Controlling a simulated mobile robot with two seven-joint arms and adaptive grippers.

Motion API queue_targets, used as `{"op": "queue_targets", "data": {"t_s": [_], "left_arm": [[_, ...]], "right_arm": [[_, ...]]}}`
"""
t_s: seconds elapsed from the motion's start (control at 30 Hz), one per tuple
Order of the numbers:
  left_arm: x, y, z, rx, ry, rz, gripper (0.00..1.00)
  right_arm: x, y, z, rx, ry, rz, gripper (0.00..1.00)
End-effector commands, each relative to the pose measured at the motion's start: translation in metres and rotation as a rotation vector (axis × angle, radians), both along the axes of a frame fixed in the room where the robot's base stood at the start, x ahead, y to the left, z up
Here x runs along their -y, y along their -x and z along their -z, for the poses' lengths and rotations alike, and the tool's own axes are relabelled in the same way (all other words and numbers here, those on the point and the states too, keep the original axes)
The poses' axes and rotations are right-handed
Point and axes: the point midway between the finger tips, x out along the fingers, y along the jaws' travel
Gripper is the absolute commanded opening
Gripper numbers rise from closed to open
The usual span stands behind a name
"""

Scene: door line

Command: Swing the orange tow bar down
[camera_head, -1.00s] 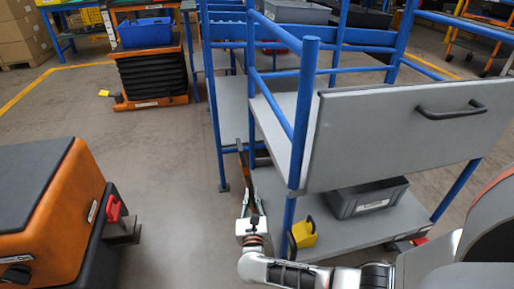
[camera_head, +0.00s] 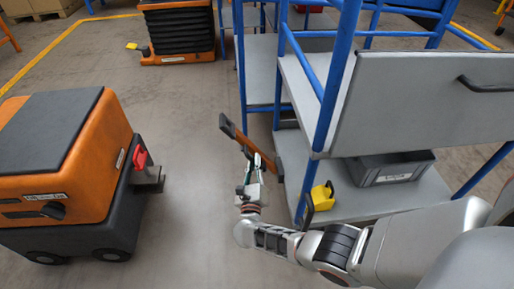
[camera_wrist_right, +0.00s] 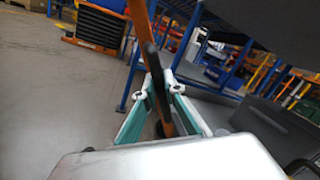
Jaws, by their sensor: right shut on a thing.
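The orange tow bar (camera_head: 238,136) stands out from the near left side of the blue-framed cart (camera_head: 327,100), slanting up and to the left. Its dark upper end is free in the air and its lower end is by the cart's lower shelf; where it joins the cart I cannot make out. My right gripper (camera_head: 256,166) is shut on the bar near its lower part. In the right wrist view the bar (camera_wrist_right: 141,25) runs up between the two teal-lined fingers (camera_wrist_right: 161,100). My left gripper is not in view.
An orange and black tug (camera_head: 75,160) with a red hitch part (camera_head: 140,158) stands at left. A yellow block (camera_head: 322,196) and a grey bin (camera_head: 390,168) are on the cart's lower shelf. The floor between tug and cart is clear.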

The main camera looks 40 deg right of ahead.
Motion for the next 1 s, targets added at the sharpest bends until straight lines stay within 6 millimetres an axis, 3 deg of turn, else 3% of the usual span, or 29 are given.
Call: {"op": "queue_targets", "data": {"t_s": [0.73,0.8,1.0], "left_arm": [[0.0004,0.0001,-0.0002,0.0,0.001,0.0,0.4],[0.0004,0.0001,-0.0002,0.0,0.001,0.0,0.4],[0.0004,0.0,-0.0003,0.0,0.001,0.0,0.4]], "right_arm": [[-0.0025,-0.001,0.0033,-0.015,0.025,0.003,0.0],[-0.0024,-0.0011,0.0033,-0.015,0.025,0.003,0.25],[-0.0021,-0.0015,0.0026,-0.013,0.025,0.004,0.27]]}}
